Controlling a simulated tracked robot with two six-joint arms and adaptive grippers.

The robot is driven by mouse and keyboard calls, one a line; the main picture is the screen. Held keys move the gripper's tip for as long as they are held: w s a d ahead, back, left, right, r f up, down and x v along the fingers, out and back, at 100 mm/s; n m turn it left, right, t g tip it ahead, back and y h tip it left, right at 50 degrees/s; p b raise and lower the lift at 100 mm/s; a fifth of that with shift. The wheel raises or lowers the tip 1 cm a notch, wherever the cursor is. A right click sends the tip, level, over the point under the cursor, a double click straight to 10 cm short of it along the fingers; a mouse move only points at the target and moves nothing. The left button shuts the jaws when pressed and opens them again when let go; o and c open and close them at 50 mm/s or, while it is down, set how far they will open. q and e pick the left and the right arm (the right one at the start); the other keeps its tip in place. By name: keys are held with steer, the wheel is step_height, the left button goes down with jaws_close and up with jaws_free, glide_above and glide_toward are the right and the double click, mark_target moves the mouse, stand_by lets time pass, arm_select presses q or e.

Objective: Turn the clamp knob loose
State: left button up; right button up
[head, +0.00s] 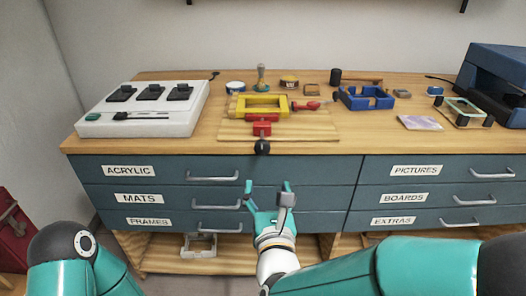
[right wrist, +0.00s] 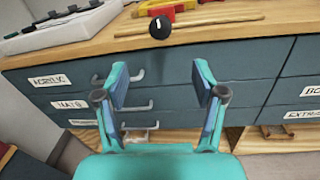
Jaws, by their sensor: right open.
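The clamp knob (head: 262,147) is a small black ball at the front of a red clamp (head: 261,126), just over the bench's front edge. A yellow frame (head: 262,105) sits behind the red clamp on a wooden board (head: 230,130). The knob also shows at the top of the right wrist view (right wrist: 160,27). My right gripper (head: 268,186) is open and empty, in front of the drawers, below and nearer than the knob. In the right wrist view its two fingers (right wrist: 160,88) are spread apart, with the knob beyond them. My left gripper is not in view; only part of my left arm shows.
The bench top (head: 200,150) carries a white switch box (head: 150,110) at left, a blue tray (head: 366,98) and a dark blue machine (head: 495,80) at right. Drawer handles (head: 213,177) stick out below the bench edge. Open space lies before the drawers.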

mark_target(262, 150)
steer(key=w+p, duration=0.1)
steer(key=w, duration=0.4)
steer(key=w+a+p, duration=0.1)
steer(key=w, duration=0.9)
steer(key=shift+w+a+p, duration=0.15)
steer(key=shift+w+p, duration=0.25)
